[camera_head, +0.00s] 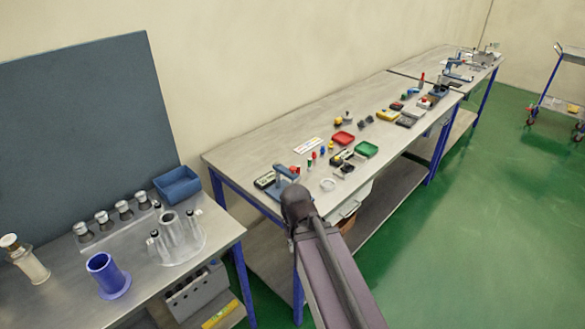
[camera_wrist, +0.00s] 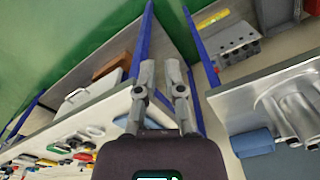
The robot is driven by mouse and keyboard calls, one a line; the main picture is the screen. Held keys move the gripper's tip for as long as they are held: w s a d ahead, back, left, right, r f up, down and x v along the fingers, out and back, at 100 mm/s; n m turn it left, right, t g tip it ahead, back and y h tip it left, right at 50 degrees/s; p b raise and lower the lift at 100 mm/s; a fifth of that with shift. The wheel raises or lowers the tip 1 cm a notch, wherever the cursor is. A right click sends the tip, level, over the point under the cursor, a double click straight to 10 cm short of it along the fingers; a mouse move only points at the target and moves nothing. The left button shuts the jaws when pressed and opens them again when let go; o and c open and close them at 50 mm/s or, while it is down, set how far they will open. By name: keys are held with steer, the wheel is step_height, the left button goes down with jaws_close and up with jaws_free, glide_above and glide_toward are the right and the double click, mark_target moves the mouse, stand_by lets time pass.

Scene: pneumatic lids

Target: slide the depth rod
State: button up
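I cannot pick out the depth rod for certain in either view. A small blue upright device (camera_head: 286,173) stands at the near end of the long bench (camera_head: 235,155), just beyond my arm in the head view; its details are too small to tell. My gripper (camera_wrist: 160,66) shows in the wrist view with its two grey fingers apart and a narrow gap between them. Nothing is held between the fingers. They point over the gap between the two benches. In the head view my arm hides the gripper.
The long bench carries a red tray (camera_head: 343,138), a green tray (camera_head: 367,149) and small parts. A trolley (camera_head: 560,85) stands far right. Green floor is clear.

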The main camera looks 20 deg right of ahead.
steer(key=o, duration=0.3)
steer(key=shift+w+f, duration=0.15)
steer(key=shift+o, duration=1.4)
steer(key=shift+w+f+m+b, duration=0.2)
steer(key=shift+w+m+b, duration=0.05)
steer(key=shift+m+b, duration=0.05)
steer(key=m+t+y+b, duration=1.1)
steer(key=m+y+b, duration=0.4)
steer(key=m, duration=1)
glide_toward(293, 167)
steer(key=s+d, duration=0.2)
steer(key=shift+s+d+r+h, duration=0.1)
steer(key=shift+s+d+h, duration=0.2)
steer(key=shift+s+d, duration=0.1)
steer(key=shift+w+a, duration=0.15)
steer(key=x, duration=1.3)
steer(key=shift+w+a, duration=0.15)
